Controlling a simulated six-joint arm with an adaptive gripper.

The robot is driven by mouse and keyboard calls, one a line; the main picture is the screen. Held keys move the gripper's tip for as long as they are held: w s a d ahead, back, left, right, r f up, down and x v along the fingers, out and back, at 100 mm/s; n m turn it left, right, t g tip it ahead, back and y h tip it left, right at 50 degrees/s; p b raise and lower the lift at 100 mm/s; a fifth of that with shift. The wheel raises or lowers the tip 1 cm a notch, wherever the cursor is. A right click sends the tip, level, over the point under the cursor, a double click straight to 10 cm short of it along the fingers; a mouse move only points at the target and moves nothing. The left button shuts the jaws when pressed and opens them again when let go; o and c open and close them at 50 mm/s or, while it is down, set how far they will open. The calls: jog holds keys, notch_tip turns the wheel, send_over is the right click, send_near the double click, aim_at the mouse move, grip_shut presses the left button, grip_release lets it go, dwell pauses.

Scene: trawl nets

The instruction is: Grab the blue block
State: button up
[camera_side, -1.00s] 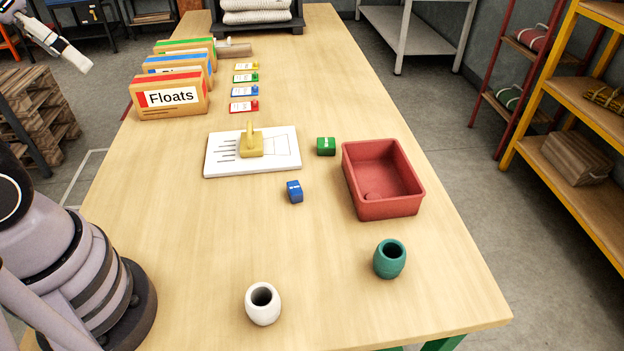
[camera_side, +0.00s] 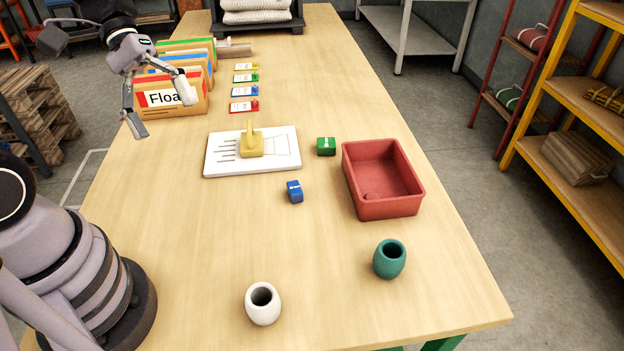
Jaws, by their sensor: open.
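The blue block (camera_side: 295,191) sits on the wooden table (camera_side: 200,260), in front of the white board and left of the red bin. It is small, with a white mark on top, and nothing touches it. My gripper (camera_side: 163,116) is at the upper left of the picture, in front of the folders and well away from the block. Its two fingers are spread wide, pointing down, with nothing between them.
A green block (camera_side: 326,146) and a red bin (camera_side: 386,205) are near the blue block. A white board (camera_side: 282,158) holds a yellow handled block (camera_side: 251,147). A white pot (camera_side: 263,304) and a teal pot (camera_side: 389,260) stand in front. Folders (camera_side: 198,104) stand at the back left.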

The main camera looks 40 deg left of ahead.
jog(key=w+f+n+t+h, duration=0.55)
jog(key=w+f+n, duration=0.25)
jog(key=w+n, duration=0.25)
jog(key=w+a+f+n+t+y, duration=0.1)
jog(key=a+f+n+t+y, duration=0.1)
jog(key=f+n, duration=0.2)
jog(key=w+a+f+n+t+y, duration=0.2)
jog(key=a+f+n, duration=0.1)
jog(key=f, duration=0.6)
jog(key=w+a+f+n+t+y, duration=0.1)
jog(key=a+f+n+t+y, duration=0.1)
jog(key=f+n, duration=0.4)
jog(key=shift+w+a+f+t, duration=0.35)
jog(key=shift+a+f+t, duration=0.05)
jog(key=shift+a+t, duration=0.15)
send_near(294, 187)
jog(key=x, duration=0.4)
jog(key=shift+w+d, duration=0.1)
jog(key=shift+d, duration=0.05)
jog(key=shift+x, duration=3.15)
jog(key=shift+f, duration=0.1)
jog(key=shift+c, duration=0.3)
jog(key=c, duration=1.2)
